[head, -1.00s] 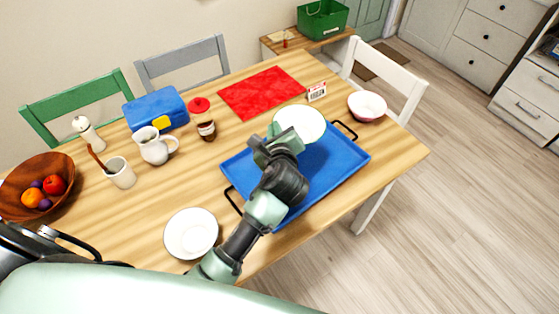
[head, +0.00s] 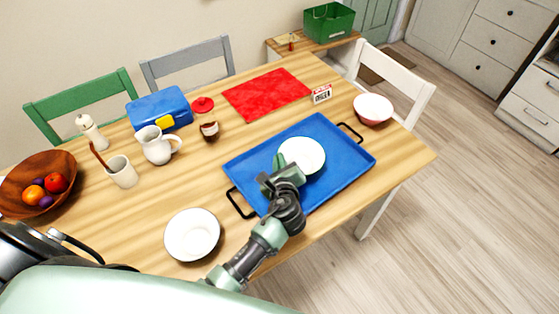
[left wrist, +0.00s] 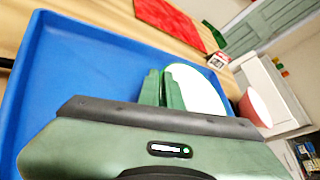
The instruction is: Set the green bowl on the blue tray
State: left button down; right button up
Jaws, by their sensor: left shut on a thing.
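The green bowl (head: 303,155), white inside with a green outer side, is over the middle of the blue tray (head: 345,169). My left gripper (head: 283,169) is shut on its near left rim. The bowl looks low and roughly level, but I cannot tell whether its base touches the tray. In the left wrist view the green bowl (left wrist: 200,88) shows past my left gripper's fingers (left wrist: 162,88), with the blue tray (left wrist: 75,70) to the left. The tray lies flat on the table with a black handle at each end. My right gripper is out of view.
A small card (head: 322,94) and a red mat (head: 266,94) lie behind. A pitcher (head: 157,146) and mug (head: 122,171) stand farther left.

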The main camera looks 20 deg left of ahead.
pick_arm(q)
jog(key=c, duration=1.6)
grip_release()
jog(key=shift+s, duration=0.1)
jog(key=v, duration=1.2)
